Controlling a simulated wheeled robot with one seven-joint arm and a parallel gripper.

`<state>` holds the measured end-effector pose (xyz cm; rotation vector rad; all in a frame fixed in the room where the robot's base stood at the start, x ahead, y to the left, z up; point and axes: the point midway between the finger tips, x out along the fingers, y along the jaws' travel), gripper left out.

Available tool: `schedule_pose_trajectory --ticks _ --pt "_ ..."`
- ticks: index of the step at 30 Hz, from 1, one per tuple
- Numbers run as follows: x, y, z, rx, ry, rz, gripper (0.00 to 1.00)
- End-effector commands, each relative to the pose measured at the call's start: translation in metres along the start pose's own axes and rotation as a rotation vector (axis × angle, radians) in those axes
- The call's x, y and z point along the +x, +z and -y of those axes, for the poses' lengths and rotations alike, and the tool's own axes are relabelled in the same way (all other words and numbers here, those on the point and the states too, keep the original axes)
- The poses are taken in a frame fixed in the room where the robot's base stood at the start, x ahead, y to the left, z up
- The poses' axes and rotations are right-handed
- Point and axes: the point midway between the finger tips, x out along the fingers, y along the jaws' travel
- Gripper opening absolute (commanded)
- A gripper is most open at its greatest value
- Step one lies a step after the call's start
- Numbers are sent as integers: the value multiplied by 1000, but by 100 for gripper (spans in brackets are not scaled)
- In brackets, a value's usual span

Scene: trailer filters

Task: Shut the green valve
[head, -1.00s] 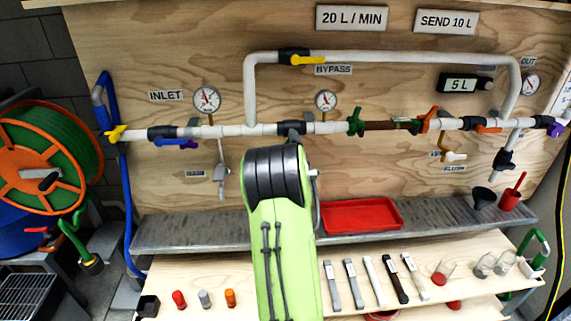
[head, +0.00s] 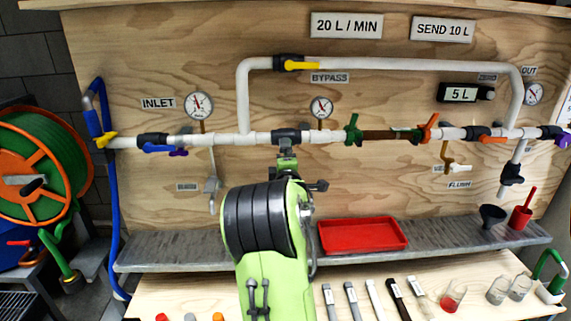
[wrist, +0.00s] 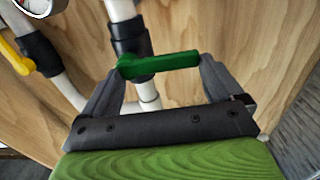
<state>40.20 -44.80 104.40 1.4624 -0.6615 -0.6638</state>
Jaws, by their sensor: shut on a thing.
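The green valve's lever (wrist: 160,64) shows in the wrist view, spanning between the two fingertips of my gripper (wrist: 163,75). It lies across the white pipe, beside a black valve body (wrist: 131,36). In the head view my gripper (head: 288,153) is just below this black body (head: 286,136) on the main pipe, left of the middle of the board. My gripper is shut on the lever. In the head view the lever is hidden by the gripper and wrist.
A yellow-handled bypass valve (head: 300,65) sits above. Gauges (head: 321,107) and a blue-handled valve (head: 158,148) are nearby. A dark green handle (head: 352,128) and an orange one (head: 429,128) stand to the right. A red tray (head: 362,247) lies on the ledge below.

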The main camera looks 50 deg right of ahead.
Motion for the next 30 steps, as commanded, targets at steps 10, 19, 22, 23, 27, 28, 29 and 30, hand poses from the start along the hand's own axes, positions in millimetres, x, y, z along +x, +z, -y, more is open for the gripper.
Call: schedule_pose_trajectory --ticks 10,19,22,23,27,28,29,30 --pt "0 1 1 -17 -3 3 39" --pt "0 1 1 -13 -2 2 100" --pt "-7 1 1 -12 -3 2 100" --pt "-12 1 0 -11 -2 2 100" --pt "-47 0 0 -8 -3 2 100" --pt "-56 0 0 -8 -2 2 100" --pt "-65 0 -1 -8 -2 2 100" --pt "-76 0 0 -8 -1 2 100"
